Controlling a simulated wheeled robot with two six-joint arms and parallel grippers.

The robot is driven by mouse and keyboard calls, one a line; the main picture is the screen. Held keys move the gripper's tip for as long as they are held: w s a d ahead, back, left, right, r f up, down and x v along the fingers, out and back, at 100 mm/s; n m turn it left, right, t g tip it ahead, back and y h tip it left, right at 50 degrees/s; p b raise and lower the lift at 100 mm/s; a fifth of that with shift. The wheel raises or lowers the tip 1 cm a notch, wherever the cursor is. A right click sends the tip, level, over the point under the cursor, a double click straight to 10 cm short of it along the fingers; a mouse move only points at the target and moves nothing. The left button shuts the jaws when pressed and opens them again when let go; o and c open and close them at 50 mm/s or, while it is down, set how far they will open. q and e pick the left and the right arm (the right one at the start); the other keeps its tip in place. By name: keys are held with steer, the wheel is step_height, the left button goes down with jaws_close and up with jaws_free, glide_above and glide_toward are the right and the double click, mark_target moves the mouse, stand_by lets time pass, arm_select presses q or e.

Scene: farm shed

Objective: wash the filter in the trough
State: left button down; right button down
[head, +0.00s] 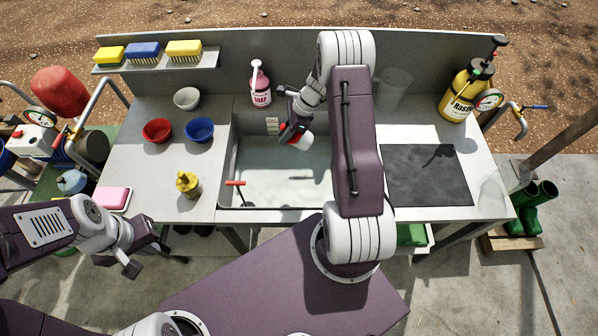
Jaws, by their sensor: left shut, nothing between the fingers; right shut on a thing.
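The trough (226,165) is a grey basin sunk in the bench, with clear, pale water in it. My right gripper (292,134) is over the trough near its back wall. It is shut on a small white piece with a red part, which looks like the filter (303,142). Its fingers and arm hide part of the piece, and I cannot tell whether it touches the water. My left gripper (146,258) is shut and empty, in front of the bench's front left edge.
A pink soap bottle (261,86) stands behind the trough. A red-handled T-piece (236,184) is at its left edge. Bowls (200,130), a brass-coloured fitting (188,184) and a pink sponge (113,199) sit left. A black mat (426,176) and yellow sprayer (468,92) are right.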

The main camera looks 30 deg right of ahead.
mark_target(284, 126)
step_height(284, 126, up, 4)
steer(key=p, duration=0.4)
steer(key=shift+r, duration=0.15)
stand_by(0.4)
steer(key=shift+a+f, duration=0.15)
steer(key=shift+f, duration=0.1)
steer(key=s+a+f+n+g+b, duration=0.1)
steer(key=a+f+n+g+b, duration=0.3)
steer(key=a+n+b, duration=0.65)
steer(key=s+d+r+n+g+h+p, duration=0.1)
steer(key=s+d+r+n+g+h, duration=0.1)
steer(key=s+n, duration=0.7)
steer(key=n+g+h, duration=0.1)
steer(key=n+h, duration=0.1)
steer(key=n, duration=0.1)
steer(key=shift+s+r+g+h+p, duration=0.3)
steer(key=shift+s+r+h+p, duration=0.05)
steer(key=shift+h, duration=0.05)
